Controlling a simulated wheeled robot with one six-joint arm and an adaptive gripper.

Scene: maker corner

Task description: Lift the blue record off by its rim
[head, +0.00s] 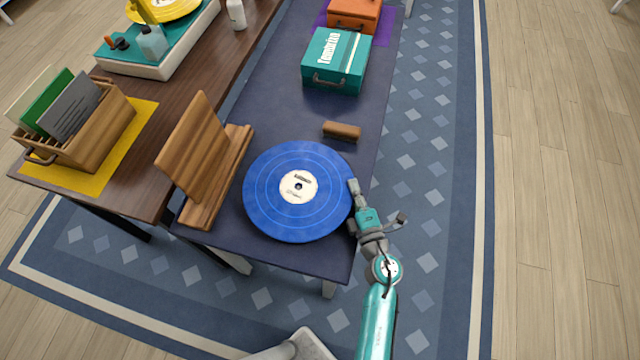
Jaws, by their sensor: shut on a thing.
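The blue record (265,205) has a white centre label and lies face up, looking roughly level, at the near end of the dark blue table. My gripper (352,198) is at the record's right rim, shut on that edge. The fingertips are small in the head view and the underside of the record is hidden. I cannot tell whether the record touches the table or something under it.
A wooden stand (205,150) is close to the record's left. A small brown block (341,131) lies behind it. A teal case (337,62) and an orange case (354,14) stand farther back. A wooden crate of sleeves (95,135) and a turntable (160,55) occupy the brown table.

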